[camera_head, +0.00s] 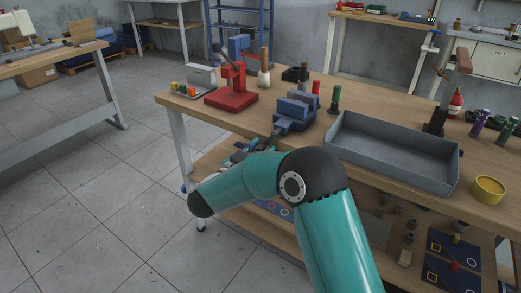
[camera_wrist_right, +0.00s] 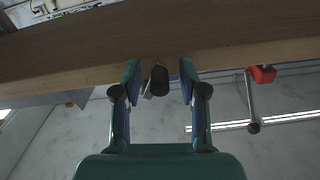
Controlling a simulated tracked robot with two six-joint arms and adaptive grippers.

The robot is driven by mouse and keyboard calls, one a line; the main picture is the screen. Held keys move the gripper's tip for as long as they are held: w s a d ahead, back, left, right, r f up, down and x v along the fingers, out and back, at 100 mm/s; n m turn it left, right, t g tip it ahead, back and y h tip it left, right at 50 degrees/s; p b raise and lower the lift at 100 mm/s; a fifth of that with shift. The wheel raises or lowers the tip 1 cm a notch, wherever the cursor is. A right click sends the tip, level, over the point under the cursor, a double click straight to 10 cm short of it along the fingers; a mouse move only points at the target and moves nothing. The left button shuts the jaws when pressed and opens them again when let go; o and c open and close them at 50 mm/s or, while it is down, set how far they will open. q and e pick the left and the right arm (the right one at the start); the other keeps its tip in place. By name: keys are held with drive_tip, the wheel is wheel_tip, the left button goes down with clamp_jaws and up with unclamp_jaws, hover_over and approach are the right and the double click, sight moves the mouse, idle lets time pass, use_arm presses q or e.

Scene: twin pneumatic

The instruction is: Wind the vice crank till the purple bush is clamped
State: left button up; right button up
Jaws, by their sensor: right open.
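A blue vice (camera_head: 294,113) stands at the front edge of the wooden bench (camera_head: 385,180). My right gripper (camera_head: 262,146) is just in front of the vice, below the bench edge, partly hidden by my own arm. In the right wrist view, the right gripper (camera_wrist_right: 160,78) is open, its fingers either side of a dark, rounded crank handle (camera_wrist_right: 158,82), with gaps showing on both sides. I cannot make out a purple bush between the vice jaws. A purple piece (camera_head: 479,123) stands at the bench's right end. My left gripper is not in view.
A red press (camera_head: 232,95) stands left of the vice. A dark green cylinder (camera_head: 334,99) and a grey tray (camera_head: 390,160) are to its right. A yellow ring-shaped dish (camera_head: 488,189) is at far right. The bench edge is close to the right gripper; the floor left is clear.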

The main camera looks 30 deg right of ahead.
clamp_jaws()
drive_tip(key=shift+w+a, duration=0.1)
drive_tip(key=shift+w+a+r+m+b, duration=0.1)
drive_tip(key=shift+w+r+m+b, duration=0.1)
drive_tip(key=shift+m+b, duration=0.55)
drive_tip(key=shift+w+a+r+m+b, duration=0.1)
drive_tip(key=shift+w+m+b, duration=0.1)
drive_tip(key=shift+m+b, duration=0.5)
drive_tip(key=shift+w+a+r+m+b, duration=0.15)
drive_tip(key=shift+r+m+b, duration=0.15)
drive_tip(key=shift+m, duration=0.5)
drive_tip(key=shift+w+d+r+m+b, duration=0.1)
drive_tip(key=shift+w+r+m+b, duration=0.2)
drive_tip(key=shift+m, duration=0.45)
drive_tip(key=shift+s, duration=0.15)
unclamp_jaws()
